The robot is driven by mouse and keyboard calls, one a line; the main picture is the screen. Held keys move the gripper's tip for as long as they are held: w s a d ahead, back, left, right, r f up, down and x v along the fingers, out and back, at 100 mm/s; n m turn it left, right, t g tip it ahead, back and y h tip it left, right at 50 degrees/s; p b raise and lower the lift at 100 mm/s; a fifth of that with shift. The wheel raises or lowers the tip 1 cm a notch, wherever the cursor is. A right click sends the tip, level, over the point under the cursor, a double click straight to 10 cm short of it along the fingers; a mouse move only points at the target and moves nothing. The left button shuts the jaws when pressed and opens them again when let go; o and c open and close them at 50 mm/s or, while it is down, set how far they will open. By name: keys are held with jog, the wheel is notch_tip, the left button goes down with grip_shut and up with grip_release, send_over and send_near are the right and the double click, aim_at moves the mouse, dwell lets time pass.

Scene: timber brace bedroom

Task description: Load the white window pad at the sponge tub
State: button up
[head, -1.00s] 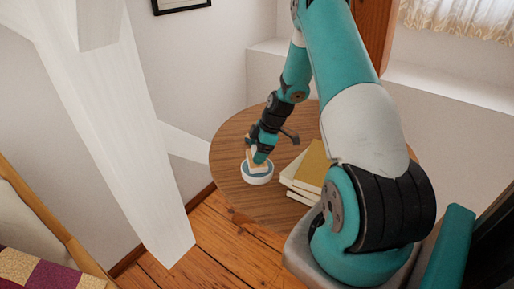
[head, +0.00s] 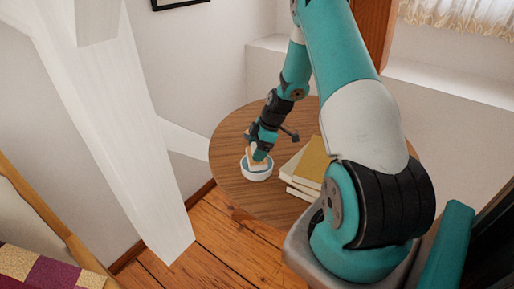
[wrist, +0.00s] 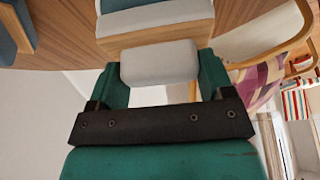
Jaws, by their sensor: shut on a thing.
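My gripper (head: 258,154) points down over the round side table and is shut on the window pad (wrist: 158,65). In the wrist view its pale grip block sits between my two fingers, with a wooden back and a white layer beyond it. The sponge tub (head: 257,175) is a small round white tub with blue inside, at the table's near left edge. The pad's lower end is at the tub opening; whether it touches the sponge I cannot tell.
Stacked books (head: 308,168) lie on the round wooden table (head: 228,150), right of the tub. A white timber brace (head: 125,130) slants down at the left. A bed with a patterned cover (head: 40,268) is at lower left. A blue item with a wooden edge (wrist: 14,38) shows in the wrist view.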

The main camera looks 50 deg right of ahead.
jog(key=shift+f+b, duration=0.4)
jog(key=shift+f, duration=0.05)
dwell(1.3)
jog(key=shift+r+p, duration=2.25)
jog(key=shift+r, duration=1.3)
jog(key=shift+r, duration=0.1)
notch_tip(320, 180, up, 7)
jog(key=p, duration=0.3)
jog(key=a+f+m+t+h+b, duration=0.1)
jog(key=a+f+m, duration=0.2)
jog(key=a, duration=0.7)
jog(key=a+f+m+t+h+b, duration=0.1)
jog(key=a+f+m+h+b, duration=0.1)
jog(key=a+m, duration=0.5)
jog(key=a+f, duration=0.1)
jog(key=a, duration=0.2)
jog(key=shift+f+m+h, duration=0.2)
jog(key=shift+m+h, duration=0.1)
